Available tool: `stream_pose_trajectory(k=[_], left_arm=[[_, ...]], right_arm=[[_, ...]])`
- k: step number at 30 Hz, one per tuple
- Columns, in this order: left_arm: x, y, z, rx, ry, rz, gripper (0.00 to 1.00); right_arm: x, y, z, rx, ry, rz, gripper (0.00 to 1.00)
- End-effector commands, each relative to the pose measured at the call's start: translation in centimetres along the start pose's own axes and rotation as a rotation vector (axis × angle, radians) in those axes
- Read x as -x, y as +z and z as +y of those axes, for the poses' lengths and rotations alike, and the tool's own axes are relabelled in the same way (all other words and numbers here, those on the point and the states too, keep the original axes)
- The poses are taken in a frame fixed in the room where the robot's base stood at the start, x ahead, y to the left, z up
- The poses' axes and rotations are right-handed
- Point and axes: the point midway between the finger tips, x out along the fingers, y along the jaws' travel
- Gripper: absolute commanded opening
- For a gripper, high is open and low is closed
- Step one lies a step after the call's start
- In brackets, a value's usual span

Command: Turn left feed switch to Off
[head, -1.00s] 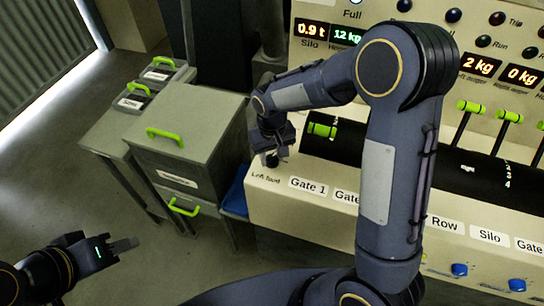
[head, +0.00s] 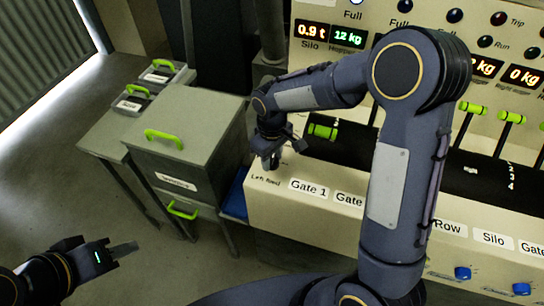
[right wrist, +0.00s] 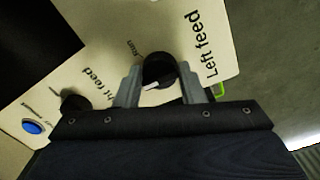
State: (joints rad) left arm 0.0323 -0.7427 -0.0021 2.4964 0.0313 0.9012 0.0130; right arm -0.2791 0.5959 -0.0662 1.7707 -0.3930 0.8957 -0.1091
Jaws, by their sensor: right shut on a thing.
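The left feed switch (right wrist: 158,68) is a round black knob with a white pointer mark, on the cream panel beside the "Left feed" label. In the right wrist view it sits between the two grey fingers of my right gripper (right wrist: 159,75), which is shut on it. The pointer mark points toward the lower left of that view. In the head view my right gripper (head: 273,160) is at the panel's left end, above the "Left feed" label (head: 265,180), and hides the knob. My left gripper (head: 123,249) is low at the left, over the floor, holding nothing visible.
A second black knob (right wrist: 73,101), labelled "...ht feed", and a blue button (right wrist: 32,127) lie left of the switch in the wrist view. A grey cabinet (head: 190,120) with green handles stands left of the panel. Green-handled levers (head: 323,131) rise behind my right gripper.

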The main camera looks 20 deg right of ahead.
Motion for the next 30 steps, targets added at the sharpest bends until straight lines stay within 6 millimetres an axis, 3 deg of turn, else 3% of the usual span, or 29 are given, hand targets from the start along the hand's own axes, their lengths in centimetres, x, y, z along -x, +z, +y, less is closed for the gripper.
stream_pose_trajectory(k=[9, 10, 14, 23, 30], left_arm=[[0.0, 0.0, 0.0, 0.0, 0.0, 0.0, 0.36], [0.0, 0.0, 0.0, 0.0, 0.0, 0.0, 0.36], [0.0, 0.0, 0.0, 0.0, 0.0, 0.0, 0.36], [0.0, 0.0, 0.0, 0.0, 0.0, 0.0, 0.36], [-0.3, 0.1, -0.1, 0.0, 0.0, 0.0, 0.36]], right_arm=[[0.1, -0.1, 0.0, 0.003, 0.001, 0.002, 0.13], [0.1, -0.1, 0.0, 0.003, 0.001, 0.002, 0.4], [0.1, -0.1, 0.0, 0.002, 0.001, 0.002, 0.57], [0.1, 0.0, 0.0, 0.001, 0.001, 0.002, 0.57], [3.3, -0.1, 0.0, 0.001, 0.003, 0.007, 0.57]])
